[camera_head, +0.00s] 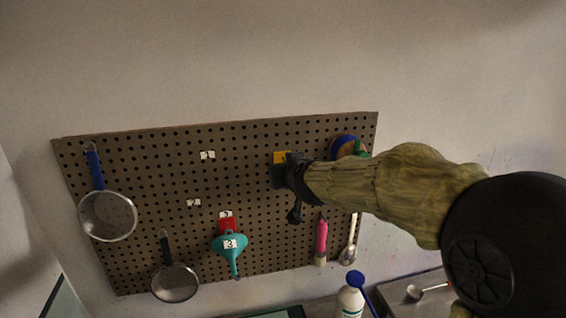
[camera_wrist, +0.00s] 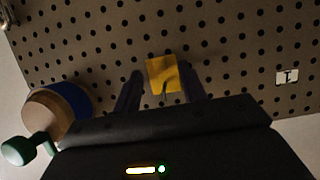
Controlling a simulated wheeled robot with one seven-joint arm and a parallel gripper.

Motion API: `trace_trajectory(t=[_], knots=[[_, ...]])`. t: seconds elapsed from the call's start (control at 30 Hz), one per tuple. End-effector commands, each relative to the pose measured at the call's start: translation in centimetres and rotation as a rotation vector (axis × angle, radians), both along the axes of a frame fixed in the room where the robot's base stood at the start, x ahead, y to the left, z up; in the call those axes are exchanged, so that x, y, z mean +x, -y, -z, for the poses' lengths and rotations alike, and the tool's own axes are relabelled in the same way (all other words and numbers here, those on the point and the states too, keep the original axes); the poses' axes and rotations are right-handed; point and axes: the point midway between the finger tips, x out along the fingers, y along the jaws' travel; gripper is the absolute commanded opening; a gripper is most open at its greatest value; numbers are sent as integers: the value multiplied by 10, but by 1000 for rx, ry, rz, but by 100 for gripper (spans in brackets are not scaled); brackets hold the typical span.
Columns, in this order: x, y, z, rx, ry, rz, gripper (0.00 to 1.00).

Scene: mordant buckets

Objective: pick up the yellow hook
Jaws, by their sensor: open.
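The yellow hook (camera_head: 279,157) is on the brown pegboard, right of its middle, partly hidden by my gripper in the head view. In the wrist view the yellow hook (camera_wrist: 164,75) shows as a small yellow plate with a dark notch or shadow at its lower edge. My gripper (camera_wrist: 158,88) is open, with one dark finger on each side of the hook. The fingers look apart from it at the sides. How deep they reach toward the board is hard to tell. In the head view my gripper (camera_head: 281,172) is right at the board, just below the visible yellow.
The pegboard (camera_head: 250,190) also holds a teal funnel (camera_head: 229,242) on a red hook (camera_head: 227,225), two strainers (camera_head: 107,215) (camera_head: 174,282), a pink-handled tool (camera_head: 321,240) and a blue-and-tan round item (camera_head: 346,146). White labels (camera_head: 207,155) mark it. A white bottle (camera_head: 350,299) stands below.

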Motion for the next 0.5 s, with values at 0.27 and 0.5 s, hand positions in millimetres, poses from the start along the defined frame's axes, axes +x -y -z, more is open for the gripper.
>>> trace_trajectory(t=[0.27, 0.5], knots=[[14, -5, 6, 2, 1, -1, 42], [13, -5, 6, 0, 0, -1, 42]])
